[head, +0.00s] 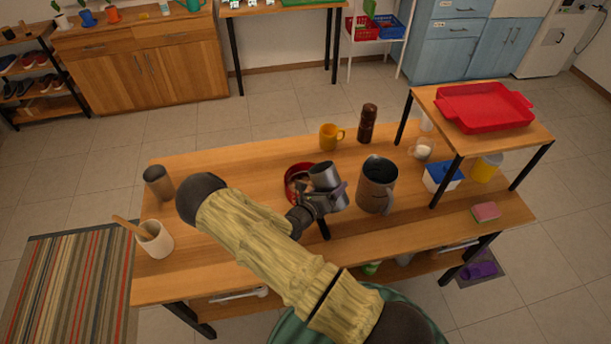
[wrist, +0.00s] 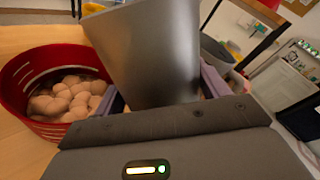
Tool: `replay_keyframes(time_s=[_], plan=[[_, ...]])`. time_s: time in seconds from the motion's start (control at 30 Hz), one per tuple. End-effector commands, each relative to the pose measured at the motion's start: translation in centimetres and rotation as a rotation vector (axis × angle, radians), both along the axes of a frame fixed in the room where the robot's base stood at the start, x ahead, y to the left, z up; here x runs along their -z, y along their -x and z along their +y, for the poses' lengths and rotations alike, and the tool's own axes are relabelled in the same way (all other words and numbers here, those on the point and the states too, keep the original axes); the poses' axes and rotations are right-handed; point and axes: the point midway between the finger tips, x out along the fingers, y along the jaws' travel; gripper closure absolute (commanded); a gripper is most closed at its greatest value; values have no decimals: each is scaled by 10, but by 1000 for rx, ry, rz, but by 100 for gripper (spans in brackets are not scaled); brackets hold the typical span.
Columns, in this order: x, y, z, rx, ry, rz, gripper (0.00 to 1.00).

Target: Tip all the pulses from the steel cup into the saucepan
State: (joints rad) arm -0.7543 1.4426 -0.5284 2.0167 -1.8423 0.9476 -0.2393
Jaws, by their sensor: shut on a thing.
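My gripper (head: 328,198) is shut on the steel cup (head: 325,174), a plain grey cylinder held above the table. In the wrist view, the cup (wrist: 155,50) stands between the two purple-grey fingers. Its mouth is upward, with a slight lean in the head view. I cannot make out the pulses inside.
A red slotted basket of eggs (wrist: 25,75) is close left of my gripper. A yellow mug (head: 331,137) and brown mill (head: 367,123) stand behind. A raised shelf with a red tray (head: 485,107) is at right. The table's left middle is fairly clear.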

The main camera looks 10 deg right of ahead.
Motion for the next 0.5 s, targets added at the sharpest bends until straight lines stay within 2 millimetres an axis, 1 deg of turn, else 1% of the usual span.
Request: replay_keyframes(time_s=[0.03,0.23,0.5], plan=[[-6,2,-2,1,-9,-20,55],[-12,8,-6,1,-61,-113,55],[-9,15,-8,-2,-140,-251,55]])
